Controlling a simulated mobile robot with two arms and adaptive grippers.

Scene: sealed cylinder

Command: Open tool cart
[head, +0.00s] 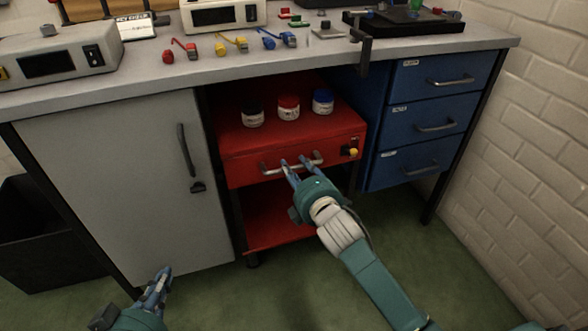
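The red tool cart (240,172) stands under the workbench, between the grey cabinet door and the blue drawers. Its top drawer front carries a metal bar handle (313,161) and a small yellow latch or knob (352,152) at the right. My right gripper (291,165) is at the handle, its fingers over the bar near the middle. I cannot tell whether the fingers are closed on it. My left gripper (162,281) is low at the bottom left, away from the cart, in front of the grey cabinet; its finger gap is not clear.
Three jars, black-lidded (253,117), red-lidded (288,108) and blue-lidded (322,102), stand on the cart top. The grey cabinet door (110,180) is shut at left. Blue drawers (415,150) are shut at right. The green floor (290,300) in front is clear.

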